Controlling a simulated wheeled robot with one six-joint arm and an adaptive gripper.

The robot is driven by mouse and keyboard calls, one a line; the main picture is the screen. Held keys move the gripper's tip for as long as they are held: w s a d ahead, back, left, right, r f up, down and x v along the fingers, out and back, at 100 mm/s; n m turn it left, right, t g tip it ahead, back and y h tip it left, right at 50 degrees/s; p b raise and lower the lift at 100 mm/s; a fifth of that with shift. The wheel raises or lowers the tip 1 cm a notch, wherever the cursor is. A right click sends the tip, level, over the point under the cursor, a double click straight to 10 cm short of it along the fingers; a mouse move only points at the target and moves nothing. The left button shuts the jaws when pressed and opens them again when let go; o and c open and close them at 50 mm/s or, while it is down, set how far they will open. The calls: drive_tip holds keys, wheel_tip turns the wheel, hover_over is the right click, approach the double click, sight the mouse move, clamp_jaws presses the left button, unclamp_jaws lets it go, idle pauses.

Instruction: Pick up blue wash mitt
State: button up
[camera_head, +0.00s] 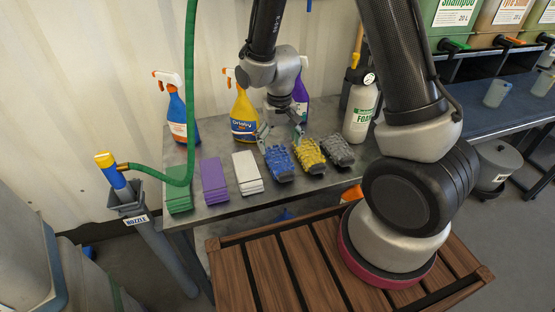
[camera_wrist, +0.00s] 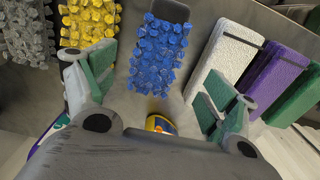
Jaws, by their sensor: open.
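The blue wash mitt (camera_head: 279,162) lies on the metal table between a white block stack and a yellow mitt. In the wrist view the blue mitt (camera_wrist: 158,52) shows its knobbly top and dark cuff, centred ahead of the jaws. My gripper (camera_head: 281,138) is just above the table at the back end of the blue mitt. In the wrist view my gripper (camera_wrist: 160,85) is open, with one finger on each side of the blue mitt's line. Nothing is held between the fingers. Whether a fingertip touches the neighbouring things cannot be told.
A yellow mitt (camera_head: 309,155) and a grey mitt (camera_head: 337,151) lie to the right. White (camera_head: 247,172), purple (camera_head: 214,180) and green (camera_head: 179,196) block stacks lie left. Spray bottles (camera_head: 243,114) stand behind, and a foam bottle (camera_head: 360,110) stands right. A green hose (camera_head: 190,90) hangs left.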

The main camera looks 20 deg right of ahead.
sight(280, 158)
wheel_tip(280, 158, down, 8)
drive_tip(key=shift+d+r, duration=0.15)
drive_tip(key=shift+r, duration=0.05)
drive_tip(key=c, duration=1.1)
